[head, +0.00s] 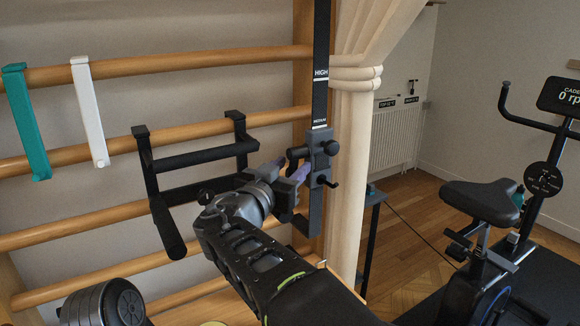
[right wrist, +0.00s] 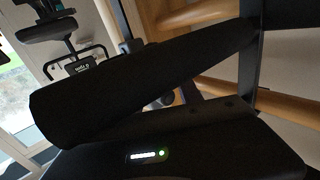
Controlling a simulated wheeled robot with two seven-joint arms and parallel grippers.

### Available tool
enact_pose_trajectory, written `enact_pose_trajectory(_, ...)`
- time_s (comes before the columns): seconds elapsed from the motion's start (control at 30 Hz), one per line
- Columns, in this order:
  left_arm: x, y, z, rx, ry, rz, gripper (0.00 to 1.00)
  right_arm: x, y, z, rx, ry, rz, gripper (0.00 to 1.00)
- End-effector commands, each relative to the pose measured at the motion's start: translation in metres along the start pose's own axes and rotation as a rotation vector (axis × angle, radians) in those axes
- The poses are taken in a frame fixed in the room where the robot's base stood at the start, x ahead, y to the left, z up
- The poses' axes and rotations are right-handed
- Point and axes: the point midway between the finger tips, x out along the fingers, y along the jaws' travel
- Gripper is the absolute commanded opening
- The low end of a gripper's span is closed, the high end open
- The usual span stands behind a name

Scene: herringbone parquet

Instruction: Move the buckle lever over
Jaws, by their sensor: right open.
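A black strap (head: 320,98) hangs down the right post of the wall bars, with a HIGH label and a lower one that seems to read MEDIUM. A dark grey buckle (head: 323,160) sits on it just below the lower label. Dark knobs and a small hooked lever stick out from the buckle; I cannot tell which is the buckle lever. My right gripper (head: 283,168) is open beside the buckle's left side, its purplish fingers pointing toward it. Whether they touch it is unclear. In the right wrist view a dark bar hides most of the finger area. My left gripper is not in view.
A black padded bar frame (head: 205,157) hangs on the wall bars left of my right gripper, close to it. Teal (head: 28,125) and white (head: 89,112) hooked pieces hang further left. A cream curtain (head: 352,160) is right of the buckle. An exercise bike (head: 485,200) stands right.

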Motion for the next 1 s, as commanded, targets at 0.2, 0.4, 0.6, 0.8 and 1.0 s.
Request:
enact_pose_trajectory(0.2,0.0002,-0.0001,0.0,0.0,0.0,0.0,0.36,-0.0003,0.0001,0.0002,0.0,0.0,0.0,0.33)
enact_pose_trajectory(0.4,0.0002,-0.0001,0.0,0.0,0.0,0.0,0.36,-0.0003,0.0002,0.0002,0.0,0.0,0.001,0.17)
enact_pose_trajectory(0.6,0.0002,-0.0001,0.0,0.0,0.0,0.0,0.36,-0.0004,0.0001,0.0002,0.0,0.0,0.001,0.01)
enact_pose_trajectory(0.8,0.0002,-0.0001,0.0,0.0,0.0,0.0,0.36,-0.0004,0.0001,0.0001,0.0,0.0,0.0,0.0)
enact_pose_trajectory(1.0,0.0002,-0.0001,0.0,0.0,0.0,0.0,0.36,-0.0004,0.0001,0.0002,0.0,0.0,0.0,0.0)
